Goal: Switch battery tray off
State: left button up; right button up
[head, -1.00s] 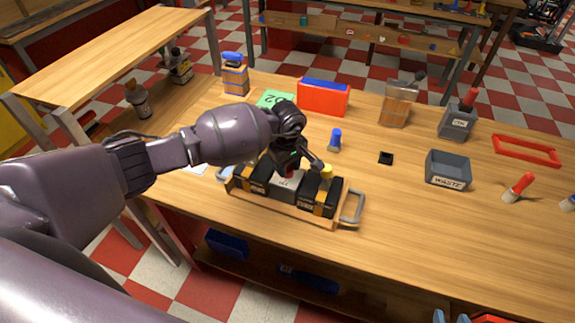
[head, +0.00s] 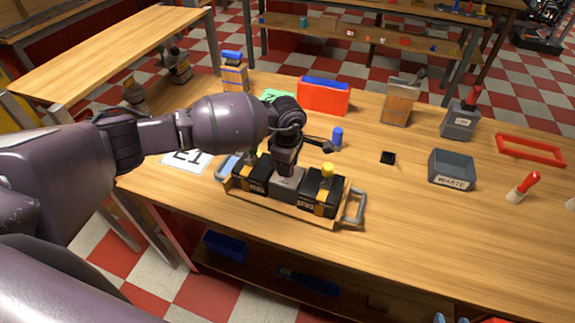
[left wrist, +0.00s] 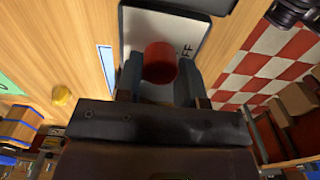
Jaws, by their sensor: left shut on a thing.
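The battery tray (head: 275,207) is a wooden carrier with grey end handles, standing on the workbench. It holds black-and-yellow batteries (head: 325,193) on both sides of a grey switch box (head: 287,186). My left gripper (head: 285,170) points down over this box. In the left wrist view, its fingers (left wrist: 160,78) are shut on a red knob (left wrist: 160,62) standing on the box's pale plate. The letters "FF" show on the plate right of the knob. In the head view the knob is hidden by the gripper. My right gripper is not in view.
A red box (head: 323,98) stands behind. The bench front right of the tray is clear.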

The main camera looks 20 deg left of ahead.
pick_arm(q)
jog(key=n, duration=0.5)
jog(key=shift+n, duration=0.3)
jog(key=shift+n+p, duration=0.4)
jog(key=shift+n, duration=2.4)
jog(key=o, duration=0.9)
notch_tip(320, 180, up, 11)
jog(key=shift+f, duration=0.1)
